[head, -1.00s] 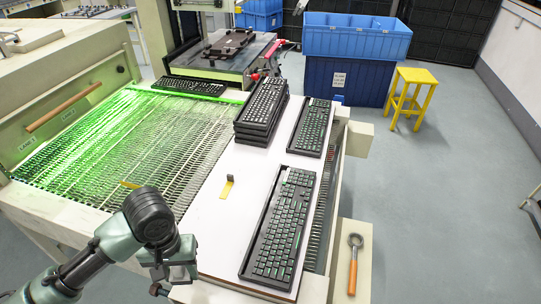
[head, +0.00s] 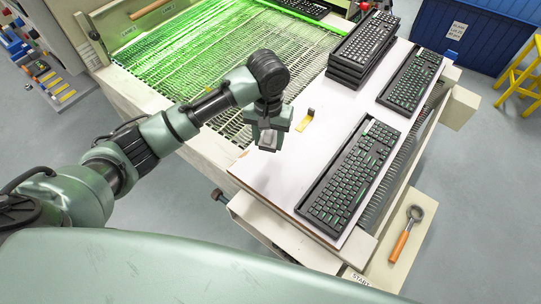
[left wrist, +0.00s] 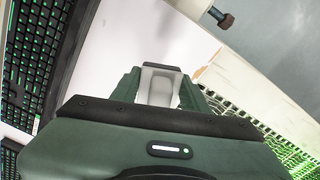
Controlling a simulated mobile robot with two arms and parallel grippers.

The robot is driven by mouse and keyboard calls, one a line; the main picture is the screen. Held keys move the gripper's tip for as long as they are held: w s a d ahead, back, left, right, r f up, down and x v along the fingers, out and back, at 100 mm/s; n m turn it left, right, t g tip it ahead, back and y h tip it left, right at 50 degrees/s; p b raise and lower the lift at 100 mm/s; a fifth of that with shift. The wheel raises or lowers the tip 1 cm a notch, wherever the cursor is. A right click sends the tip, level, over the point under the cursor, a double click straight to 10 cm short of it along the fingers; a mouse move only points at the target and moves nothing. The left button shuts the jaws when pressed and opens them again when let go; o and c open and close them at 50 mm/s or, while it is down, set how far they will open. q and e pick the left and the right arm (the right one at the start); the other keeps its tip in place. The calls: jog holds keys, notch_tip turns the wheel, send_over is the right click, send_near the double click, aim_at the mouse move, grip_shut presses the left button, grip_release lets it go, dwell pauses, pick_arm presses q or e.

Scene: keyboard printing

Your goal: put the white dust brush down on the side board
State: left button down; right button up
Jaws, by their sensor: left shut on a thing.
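My left gripper (head: 267,143) hangs above the near left corner of the white board (head: 285,165) beside the mesh conveyor, pointing down. It is shut on the white dust brush, which shows as a pale block (left wrist: 160,88) between the fingers in the left wrist view. In the head view the fingers mostly hide the brush. A gap between brush and board cannot be judged for sure. My right gripper is not in view.
A black keyboard (head: 350,180) lies on the white board to the right, with a keyboard stack (head: 362,50) and another keyboard (head: 411,80) farther back. A small yellow piece (head: 304,121) lies near the gripper. An orange-handled tool (head: 406,233) lies on a lower beige ledge (head: 392,263).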

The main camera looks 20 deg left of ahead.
aim_at(269, 165)
pick_arm(q)
notch_tip(269, 165, down, 10)
jog(key=shift+f+p, duration=0.1)
jog(key=shift+p, duration=0.3)
jog(key=c, duration=0.7)
grip_release()
jog(key=shift+f, duration=0.1)
notch_tip(269, 165, up, 12)
jog(key=shift+r+b, duration=0.2)
jog(key=shift+b, duration=0.4)
